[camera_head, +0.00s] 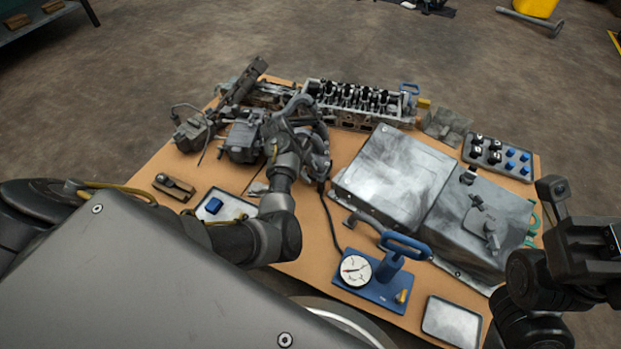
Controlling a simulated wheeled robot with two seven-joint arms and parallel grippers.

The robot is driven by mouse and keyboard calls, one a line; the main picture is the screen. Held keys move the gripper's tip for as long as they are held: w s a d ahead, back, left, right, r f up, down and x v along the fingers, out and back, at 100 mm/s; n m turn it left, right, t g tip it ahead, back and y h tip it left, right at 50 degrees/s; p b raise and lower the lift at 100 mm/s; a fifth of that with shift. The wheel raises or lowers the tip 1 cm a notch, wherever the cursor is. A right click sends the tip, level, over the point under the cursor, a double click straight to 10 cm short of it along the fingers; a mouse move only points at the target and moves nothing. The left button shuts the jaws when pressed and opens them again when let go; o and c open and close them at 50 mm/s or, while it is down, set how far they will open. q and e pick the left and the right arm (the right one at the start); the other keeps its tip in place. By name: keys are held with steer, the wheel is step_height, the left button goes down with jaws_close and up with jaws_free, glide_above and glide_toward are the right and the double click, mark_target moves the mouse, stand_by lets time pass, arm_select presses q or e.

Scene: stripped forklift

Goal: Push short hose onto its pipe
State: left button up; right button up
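My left arm comes in from the left and bends up to the engine parts at the back of the table. My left gripper (295,130) is at the dark parts left of the cylinder head; its fingers blend with them, so I cannot tell whether it is open or holds anything. A grey curved tube-like piece (294,104) shows at the gripper's far side. I cannot tell for sure whether it is the short hose, and its pipe cannot be made out. My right arm is at the right edge, away from these parts; its fingertips are not visible.
The cylinder head (365,105) stands at the back. A large grey metal box (395,175) fills the middle right. A blue gauge pump (375,285), a metal tray (452,320) and a tray of caps (484,160) stand around it. Bare table (300,240) shows left of the box.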

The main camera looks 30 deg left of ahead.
arm_select(q)
steer(key=shift+x, duration=0.9)
steer(key=shift+c, duration=0.4)
jaws_close()
